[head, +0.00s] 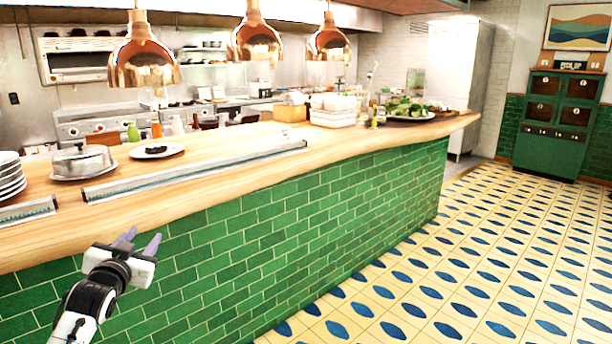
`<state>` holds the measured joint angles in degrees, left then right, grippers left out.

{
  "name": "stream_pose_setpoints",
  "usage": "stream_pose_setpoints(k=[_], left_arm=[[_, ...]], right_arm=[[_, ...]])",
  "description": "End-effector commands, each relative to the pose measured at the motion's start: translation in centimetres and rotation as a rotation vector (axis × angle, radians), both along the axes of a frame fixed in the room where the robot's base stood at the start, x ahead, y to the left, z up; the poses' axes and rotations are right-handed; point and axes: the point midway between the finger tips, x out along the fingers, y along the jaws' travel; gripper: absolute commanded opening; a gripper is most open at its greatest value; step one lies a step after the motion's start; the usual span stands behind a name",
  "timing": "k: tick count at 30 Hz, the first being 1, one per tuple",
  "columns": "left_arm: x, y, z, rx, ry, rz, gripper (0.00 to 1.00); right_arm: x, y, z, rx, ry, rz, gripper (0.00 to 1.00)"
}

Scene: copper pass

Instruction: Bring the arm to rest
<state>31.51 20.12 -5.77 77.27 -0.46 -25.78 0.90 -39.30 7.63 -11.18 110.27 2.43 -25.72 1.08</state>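My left gripper (138,243) is in the lower left of the head view, in front of the green tiled counter front and below the wooden counter edge. Its two purple-grey fingers point up and stand apart with nothing between them. It looks clear of the counter. My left arm comes in from the bottom left corner. My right gripper is not in view.
The wooden counter (230,170) runs from left to far right, bearing a lidded metal dish (82,160), a white plate (157,151) and stacked plates (10,178). Copper lamps (143,62) hang above. The patterned floor (470,260) at right is clear.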

Motion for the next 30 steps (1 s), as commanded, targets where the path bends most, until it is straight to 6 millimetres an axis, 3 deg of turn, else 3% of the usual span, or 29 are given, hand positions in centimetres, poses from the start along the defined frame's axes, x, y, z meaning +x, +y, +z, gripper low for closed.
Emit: stream_pose_setpoints(k=[1, 3, 8, 11, 17, 21, 27, 30], left_arm=[[0.1, -0.7, -0.2, -0.072, -0.002, -0.022, 0.38], [-1.6, -2.3, -4.3, -0.064, 0.050, -0.040, 0.38], [-5.6, -5.4, -11.1, -0.081, 0.138, -0.081, 0.38], [-9.1, -7.6, -15.9, -0.102, 0.206, -0.109, 0.38], [-19.4, -12.9, -25.3, -0.167, 0.366, -0.167, 0.38], [-28.1, -16.4, -30.3, -0.231, 0.483, -0.194, 0.38], [-39.3, -20.1, -33.8, -0.322, 0.624, -0.208, 0.38], [-42.6, -21.1, -34.3, -0.351, 0.665, -0.207, 0.38]], right_arm=[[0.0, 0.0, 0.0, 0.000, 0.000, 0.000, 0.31], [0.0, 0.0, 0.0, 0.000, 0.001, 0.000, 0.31], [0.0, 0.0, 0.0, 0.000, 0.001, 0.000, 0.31], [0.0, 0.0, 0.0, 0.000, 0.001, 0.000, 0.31], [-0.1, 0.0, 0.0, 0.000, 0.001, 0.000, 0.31], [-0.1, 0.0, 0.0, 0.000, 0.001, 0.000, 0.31], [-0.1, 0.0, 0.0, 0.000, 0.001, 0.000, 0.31], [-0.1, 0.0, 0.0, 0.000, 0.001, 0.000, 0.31]])
